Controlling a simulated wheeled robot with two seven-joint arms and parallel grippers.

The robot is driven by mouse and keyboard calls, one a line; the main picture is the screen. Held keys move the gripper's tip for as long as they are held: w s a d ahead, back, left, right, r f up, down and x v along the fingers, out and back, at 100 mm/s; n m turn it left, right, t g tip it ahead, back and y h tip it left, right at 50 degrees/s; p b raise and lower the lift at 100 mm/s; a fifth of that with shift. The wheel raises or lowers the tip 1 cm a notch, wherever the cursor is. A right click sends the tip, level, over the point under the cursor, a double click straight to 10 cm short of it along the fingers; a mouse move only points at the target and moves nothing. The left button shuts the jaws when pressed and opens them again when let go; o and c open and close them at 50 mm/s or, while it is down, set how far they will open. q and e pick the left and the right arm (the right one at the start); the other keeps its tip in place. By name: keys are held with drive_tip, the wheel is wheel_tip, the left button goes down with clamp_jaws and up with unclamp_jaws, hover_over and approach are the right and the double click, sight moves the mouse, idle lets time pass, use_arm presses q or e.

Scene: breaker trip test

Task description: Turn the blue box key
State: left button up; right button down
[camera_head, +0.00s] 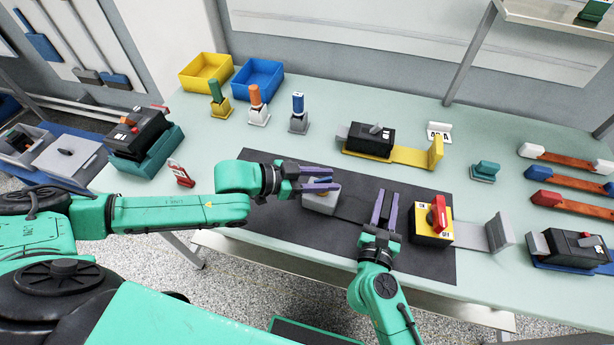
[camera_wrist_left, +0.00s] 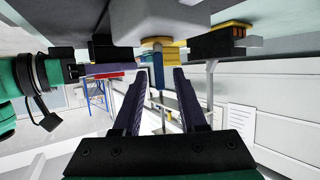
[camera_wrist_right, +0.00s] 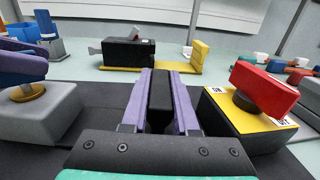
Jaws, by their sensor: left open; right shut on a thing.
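The blue key (camera_head: 322,181) stands on a yellow disc on top of a grey box (camera_head: 318,203), which sits on the dark mat. My left gripper (camera_head: 318,180) is open at the key, one finger on each side; in the left wrist view the key (camera_wrist_left: 158,68) shows between the fingertips. Whether they touch it I cannot tell. My right gripper (camera_head: 385,207) is shut on a black block (camera_wrist_right: 160,95), right of the grey box. The block's lower part is hidden by the fingers. The grey box (camera_wrist_right: 40,112) also shows in the right wrist view.
A yellow-topped box with a red knob (camera_head: 438,214) stands close to the right of my right gripper. A black unit on a yellow bracket (camera_head: 370,138) lies behind the mat (camera_head: 275,222). Colored key holders (camera_head: 258,108) and bins (camera_head: 257,80) stand at back left.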

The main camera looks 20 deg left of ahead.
use_arm(q)
drive_tip(key=v, duration=0.9)
drive_tip(key=shift+s+a+r, duration=0.1)
drive_tip(key=w+d+r+n+y, duration=0.1)
drive_tip(key=w+r+n+y, duration=0.15)
drive_tip(key=w+y, duration=0.45)
drive_tip(key=s+d+r+m+g, duration=0.2)
drive_tip(key=s+r+m+g, duration=0.1)
drive_tip(key=s+r+g, duration=0.15)
drive_tip(key=shift+g+y, duration=0.25)
drive_tip(key=shift+y, duration=0.05)
drive_tip(key=x, duration=1.1)
drive_tip(key=shift+s+d+f, duration=0.1)
drive_tip(key=shift+d+f, duration=0.05)
drive_tip(key=shift+f, duration=0.05)
clamp_jaws()
